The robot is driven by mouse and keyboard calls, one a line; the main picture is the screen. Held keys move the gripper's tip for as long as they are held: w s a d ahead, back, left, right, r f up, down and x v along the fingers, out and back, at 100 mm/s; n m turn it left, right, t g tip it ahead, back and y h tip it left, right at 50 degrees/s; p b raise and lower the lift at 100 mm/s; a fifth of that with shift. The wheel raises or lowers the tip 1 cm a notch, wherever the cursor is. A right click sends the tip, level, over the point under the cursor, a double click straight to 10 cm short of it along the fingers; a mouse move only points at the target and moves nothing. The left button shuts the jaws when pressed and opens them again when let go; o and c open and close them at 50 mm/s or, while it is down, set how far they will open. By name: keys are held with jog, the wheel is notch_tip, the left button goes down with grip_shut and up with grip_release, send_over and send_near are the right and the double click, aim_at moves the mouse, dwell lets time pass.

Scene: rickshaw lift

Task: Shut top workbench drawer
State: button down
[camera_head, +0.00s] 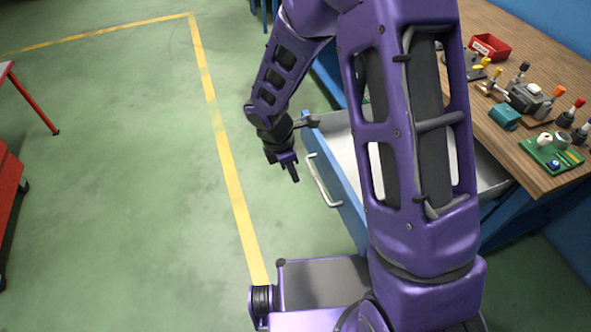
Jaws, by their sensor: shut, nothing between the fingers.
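The top workbench drawer (335,183) is pulled out from under the wooden bench top. It has a blue front, a white bow handle (322,182) and a pale inside. My arm crosses in front of much of the drawer, so its middle is hidden. My gripper (294,178) is shut and empty, pointing down just left of the drawer front, close to the handle. I cannot tell whether it touches the front.
The workbench (515,150) carries a red bin (490,47), a green tray (553,152), a teal block (505,117) and several tools. A red cart or table stands at the far left. The green floor left of the drawer, with a yellow line, is clear.

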jog(key=w+d+f, duration=0.1)
jog(key=d+f, duration=0.4)
jog(key=f, duration=0.1)
jog(key=shift+w+f+b, duration=0.2)
jog(key=shift+f+b, duration=0.15)
jog(key=shift+b, duration=0.1)
jog(key=shift+d, duration=0.2)
